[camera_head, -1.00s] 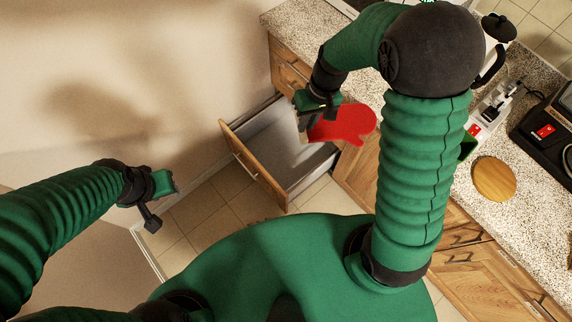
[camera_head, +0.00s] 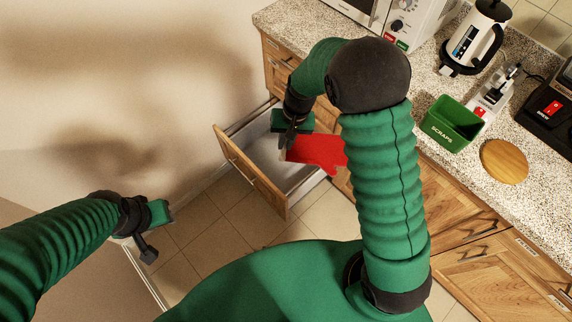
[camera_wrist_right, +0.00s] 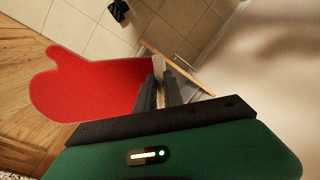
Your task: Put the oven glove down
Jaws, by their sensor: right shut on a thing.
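A red oven glove (camera_head: 318,153) hangs out to the right from my right gripper (camera_head: 286,151) in the head view. My right gripper is shut on its pale cuff end. The glove is above the right part of an open drawer (camera_head: 268,150). In the right wrist view the glove (camera_wrist_right: 85,88) spreads to the left of the fingers (camera_wrist_right: 164,85), its thumb at the upper left. My left gripper (camera_head: 160,230) is out over the floor at the lower left, apart from everything; its jaw opening is unclear.
The drawer's wooden front (camera_head: 250,172) sticks out over the tiled floor (camera_head: 210,225). The speckled counter (camera_head: 470,190) holds a green scraps bin (camera_head: 452,122), a round wooden board (camera_head: 504,161), a kettle (camera_head: 474,40) and a microwave (camera_head: 400,22).

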